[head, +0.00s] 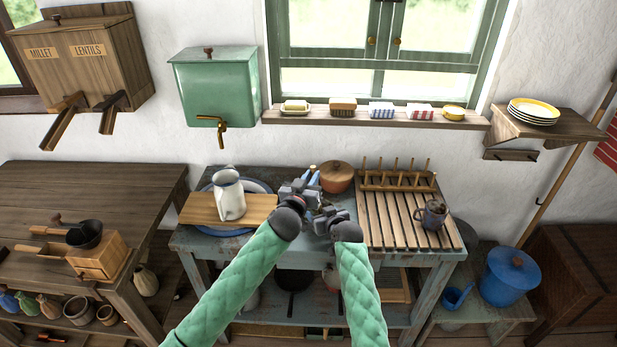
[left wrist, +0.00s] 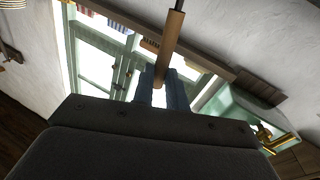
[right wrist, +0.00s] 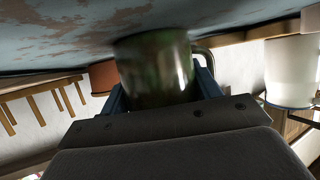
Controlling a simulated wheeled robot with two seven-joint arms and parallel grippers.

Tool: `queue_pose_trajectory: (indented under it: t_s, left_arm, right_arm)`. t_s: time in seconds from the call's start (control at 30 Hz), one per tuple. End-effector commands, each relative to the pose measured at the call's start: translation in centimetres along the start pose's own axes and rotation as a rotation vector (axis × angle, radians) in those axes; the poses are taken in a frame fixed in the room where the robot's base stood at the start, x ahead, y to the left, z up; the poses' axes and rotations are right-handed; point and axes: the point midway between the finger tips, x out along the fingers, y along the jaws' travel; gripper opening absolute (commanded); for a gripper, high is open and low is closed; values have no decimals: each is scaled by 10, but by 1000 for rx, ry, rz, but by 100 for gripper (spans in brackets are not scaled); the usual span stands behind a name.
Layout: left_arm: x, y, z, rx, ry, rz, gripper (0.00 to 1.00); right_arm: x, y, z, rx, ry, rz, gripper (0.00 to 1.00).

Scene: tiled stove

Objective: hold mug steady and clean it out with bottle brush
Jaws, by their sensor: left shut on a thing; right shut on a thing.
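My left gripper (head: 311,183) is shut on the wooden handle of the bottle brush (left wrist: 170,42), which runs up and away between its fingers in the left wrist view. I cannot make out the bristle end. My right gripper (head: 326,214) is just below and right of the left one, shut on a dark green mug (right wrist: 155,70). The mug's body fills the space between the fingers in the right wrist view, with a handle at its right. In the head view the grippers mostly hide this mug. I cannot tell whether the brush is inside it.
The worn blue table (head: 205,243) is under both grippers. A white jug (head: 229,197) on a wooden board (head: 258,208) stands left. A slatted rack (head: 388,222) with a dark mug (head: 433,214) is right.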

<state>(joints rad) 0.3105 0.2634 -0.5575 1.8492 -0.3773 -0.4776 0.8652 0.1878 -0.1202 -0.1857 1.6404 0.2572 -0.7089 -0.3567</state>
Motion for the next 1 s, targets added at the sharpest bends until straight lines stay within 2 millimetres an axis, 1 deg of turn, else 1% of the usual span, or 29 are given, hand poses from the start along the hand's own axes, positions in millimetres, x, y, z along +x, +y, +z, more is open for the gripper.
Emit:
queue_pose_trajectory:
  t_s: [0.37,0.7,1.0]
  left_arm:
    - [8,8,1,-3,-3,0,0]
    - [17,4,-1,-1,-1,0,0]
    - [19,-5,0,0,-2,0,0]
  right_arm:
    - [0,-1,-1,0,2,-1,37]
    - [0,0,-1,0,1,-1,37]
    - [0,0,-1,0,1,-1,37]
